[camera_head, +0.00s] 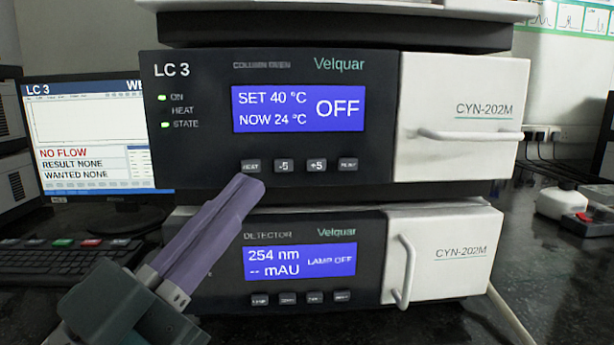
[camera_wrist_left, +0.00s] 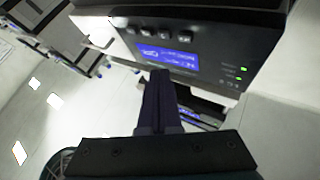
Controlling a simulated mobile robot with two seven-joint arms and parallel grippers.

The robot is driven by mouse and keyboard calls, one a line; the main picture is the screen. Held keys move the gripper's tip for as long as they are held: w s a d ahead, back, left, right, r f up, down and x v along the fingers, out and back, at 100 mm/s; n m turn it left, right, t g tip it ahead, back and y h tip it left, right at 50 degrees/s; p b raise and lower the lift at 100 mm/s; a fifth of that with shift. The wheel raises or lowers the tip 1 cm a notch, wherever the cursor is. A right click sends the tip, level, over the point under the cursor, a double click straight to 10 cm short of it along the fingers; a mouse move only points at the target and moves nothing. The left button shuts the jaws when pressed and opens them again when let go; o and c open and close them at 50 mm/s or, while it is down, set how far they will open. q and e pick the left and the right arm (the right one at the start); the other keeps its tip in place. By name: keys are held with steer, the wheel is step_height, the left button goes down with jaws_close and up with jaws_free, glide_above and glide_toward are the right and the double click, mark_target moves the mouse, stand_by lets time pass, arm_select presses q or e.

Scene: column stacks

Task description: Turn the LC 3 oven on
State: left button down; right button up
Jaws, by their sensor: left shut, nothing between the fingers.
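The LC 3 oven (camera_head: 210,70) is the dark unit with a white door, stacked above the detector. Its blue display (camera_head: 298,109) reads SET 40 °C, NOW 24 °C and OFF. Below it is a row of small buttons, with the HEAT button (camera_head: 251,166) at the left end. My left gripper (camera_head: 247,186) is shut and empty, its purple fingertips just below the HEAT button in the picture; I cannot tell if they touch. In the left wrist view the shut fingers (camera_wrist_left: 160,80) point toward the oven display (camera_wrist_left: 168,58), which appears upside down. My right gripper is not in view.
The detector (camera_head: 225,290) sits below, showing LAMP OFF. The oven's door handle (camera_head: 470,134) and the detector's handle (camera_head: 405,272) stick out at the right. A monitor (camera_head: 85,140) reading NO FLOW and a keyboard (camera_head: 70,262) are at the left. Dark bench lies right of the stack.

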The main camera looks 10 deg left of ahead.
mark_target(269, 153)
arm_select(q)
steer(key=shift+w+a+b, duration=0.3)
steer(key=shift+w, duration=0.65)
steer(key=shift+w+a+b, duration=0.25)
steer(key=shift+w, duration=0.65)
steer(key=shift+w, duration=0.1)
stand_by(0.5)
steer(key=shift+w+a, duration=0.1)
steer(key=shift+w, duration=0.2)
steer(key=shift+w+a+b, duration=0.1)
steer(key=shift+w+b, duration=0.2)
steer(key=shift+w, duration=0.1)
stand_by(0.7)
steer(key=shift+s, duration=0.1)
steer(key=shift+s+d+p, duration=0.2)
steer(key=shift+s+p, duration=0.3)
steer(key=shift+s, duration=0.2)
steer(key=shift+s, duration=0.1)
